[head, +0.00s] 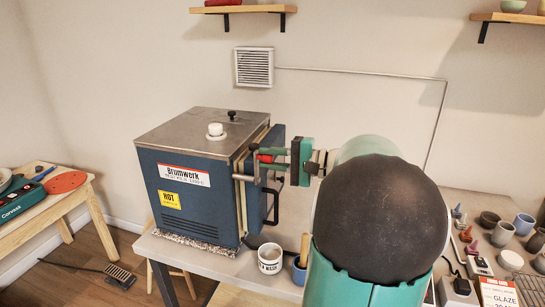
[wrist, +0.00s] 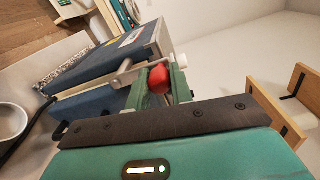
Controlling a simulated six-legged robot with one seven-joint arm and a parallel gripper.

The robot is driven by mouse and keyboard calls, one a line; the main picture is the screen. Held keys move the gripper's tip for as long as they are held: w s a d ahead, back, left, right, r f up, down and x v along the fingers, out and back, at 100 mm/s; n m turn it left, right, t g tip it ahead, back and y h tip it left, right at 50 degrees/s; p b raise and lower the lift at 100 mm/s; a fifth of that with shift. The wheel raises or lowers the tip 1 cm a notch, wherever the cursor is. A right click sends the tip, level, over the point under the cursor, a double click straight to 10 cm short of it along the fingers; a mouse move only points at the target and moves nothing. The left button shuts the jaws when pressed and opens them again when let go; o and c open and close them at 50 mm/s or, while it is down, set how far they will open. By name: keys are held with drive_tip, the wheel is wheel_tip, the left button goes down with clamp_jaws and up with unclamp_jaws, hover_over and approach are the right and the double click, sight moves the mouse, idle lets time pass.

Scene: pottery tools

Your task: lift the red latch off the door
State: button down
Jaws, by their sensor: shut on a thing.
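The blue kiln (head: 192,205) stands on a bench, with its door (head: 277,139) on the right side and a dark handle (head: 277,207) on it. The red latch (head: 264,158) is at the door's front edge, mostly hidden by my fingers. In the wrist view, the rounded red latch (wrist: 160,79) sits between the two green fingers of my gripper (wrist: 158,84). In the head view, my gripper (head: 265,159) reaches in from the right and is shut on the latch. A metal bar (head: 243,178) shows below it. Whether the latch is clear of its catch cannot be told.
A white cup (head: 270,258) stands on the bench below the door. Several small pots (head: 502,234) and a glaze sign (head: 498,293) are at the right. A side table (head: 25,220) stands at the left. Shelves (head: 243,9) hang on the wall above.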

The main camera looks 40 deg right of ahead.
drive_tip(key=shift+a+n, duration=0.3)
drive_tip(key=shift+n, duration=0.1)
drive_tip(key=shift+s+f, duration=0.1)
drive_tip(key=c, duration=1.3)
unclamp_jaws()
drive_tip(key=shift+a, duration=0.1)
drive_tip(key=shift+o, duration=0.2)
drive_tip(key=shift+s, duration=0.1)
drive_tip(key=shift+s+d, duration=0.35)
drive_tip(key=shift+d, duration=0.05)
drive_tip(key=v, duration=1.2)
drive_tip(key=shift+s+d, duration=0.15)
drive_tip(key=shift+s, duration=0.2)
